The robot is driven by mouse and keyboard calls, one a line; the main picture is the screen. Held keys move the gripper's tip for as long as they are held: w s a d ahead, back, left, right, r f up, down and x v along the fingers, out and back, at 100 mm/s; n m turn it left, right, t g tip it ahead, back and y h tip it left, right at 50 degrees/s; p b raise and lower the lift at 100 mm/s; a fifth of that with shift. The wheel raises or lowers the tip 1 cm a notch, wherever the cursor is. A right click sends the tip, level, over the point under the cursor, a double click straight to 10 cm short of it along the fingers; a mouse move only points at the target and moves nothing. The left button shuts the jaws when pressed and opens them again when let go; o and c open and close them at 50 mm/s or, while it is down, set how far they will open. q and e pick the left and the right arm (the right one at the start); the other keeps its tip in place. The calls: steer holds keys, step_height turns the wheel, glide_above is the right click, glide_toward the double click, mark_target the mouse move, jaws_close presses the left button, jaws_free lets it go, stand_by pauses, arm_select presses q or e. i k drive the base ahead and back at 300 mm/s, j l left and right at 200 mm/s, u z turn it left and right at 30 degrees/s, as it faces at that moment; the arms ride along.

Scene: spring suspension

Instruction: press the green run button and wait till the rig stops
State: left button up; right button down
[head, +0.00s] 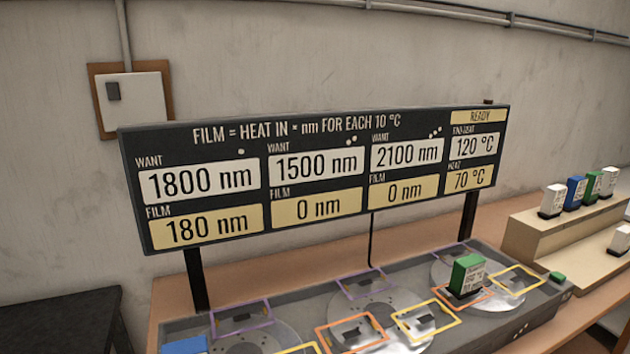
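The rig (540,318) is a long dark grey tray with round silver discs, seen along the bottom right of the head view. A small green button (557,277) is on its right end; I cannot tell whether it is pressed. The display board (312,238) above reads READY, with an upper heat value of 120 °C and HEAT 70 °C. Its WANT values are 1800, 1500 and 2100 nm; its FILM values are 180, 0 and 0 nm. A green-topped block (467,275) stands at the right disc. Neither gripper is in view.
Orange, yellow and purple frames surround slots by the discs. A stepped wooden rack (535,240) at the right holds several coloured blocks. A dark table (60,318) stands at the left.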

mark_target(557, 277)
steer(key=i+l, duration=0.2)
steer(key=l, duration=0.3)
steer(key=i+l+z, duration=0.15)
steer(key=l, duration=0.35)
steer(key=i+l, duration=0.25)
steer(key=l, duration=0.2)
steer(key=i+l+z, duration=0.15)
steer(key=l, duration=0.3)
steer(key=i+l, duration=0.25)
steer(key=l, duration=0.2)
steer(key=i+l+z, duration=0.15)
steer(key=l, duration=0.3)
steer(key=i, duration=0.1)
